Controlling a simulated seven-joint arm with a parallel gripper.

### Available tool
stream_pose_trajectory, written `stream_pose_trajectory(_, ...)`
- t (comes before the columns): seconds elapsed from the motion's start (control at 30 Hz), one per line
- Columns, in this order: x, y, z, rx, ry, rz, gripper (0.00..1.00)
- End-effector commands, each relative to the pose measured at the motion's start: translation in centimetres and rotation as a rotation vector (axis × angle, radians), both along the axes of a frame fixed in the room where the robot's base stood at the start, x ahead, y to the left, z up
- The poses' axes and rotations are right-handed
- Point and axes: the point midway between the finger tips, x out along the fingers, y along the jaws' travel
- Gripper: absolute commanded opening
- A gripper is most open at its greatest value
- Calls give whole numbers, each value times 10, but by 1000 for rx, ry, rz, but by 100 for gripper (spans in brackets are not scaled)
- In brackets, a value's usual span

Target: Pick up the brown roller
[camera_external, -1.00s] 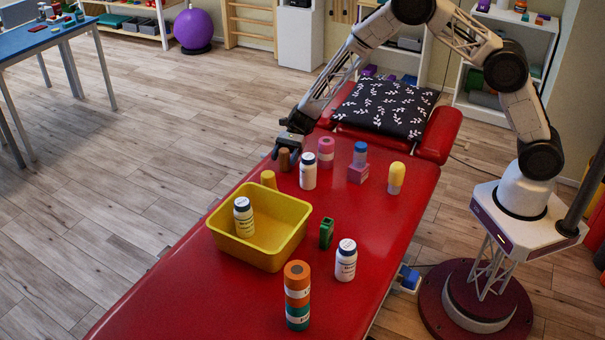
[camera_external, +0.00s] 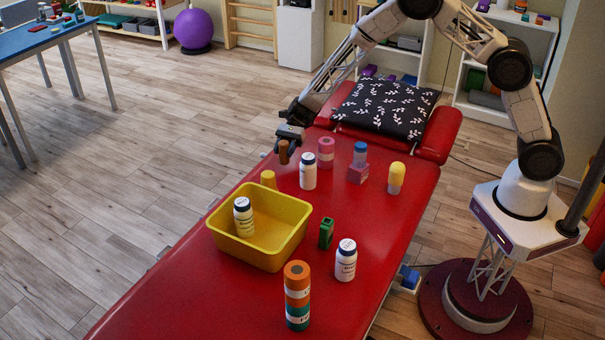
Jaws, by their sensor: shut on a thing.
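The brown roller (camera_external: 283,153) is a small upright brown cylinder near the far left edge of the red treatment table. My gripper (camera_external: 285,146) is shut on it from above and holds it, apparently a little above the table top. The fingers hide part of its sides.
A yellow bin (camera_external: 265,257) with a white bottle (camera_external: 243,217) inside stands nearer. A patterned pillow (camera_external: 385,107) lies behind.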

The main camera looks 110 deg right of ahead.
Motion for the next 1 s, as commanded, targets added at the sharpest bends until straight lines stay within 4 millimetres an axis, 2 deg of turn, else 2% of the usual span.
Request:
stream_pose_trajectory(0.2, 0, 0, 33, -1, -1, 1, 18)
stream_pose_trajectory(0.43, 0, 0, 59, -1, 1, 0, 18)
stream_pose_trajectory(0.6, 0, 0, 66, -1, 1, 0, 18)
stream_pose_trajectory(1.0, 0, 0, 67, -1, 1, 0, 18)
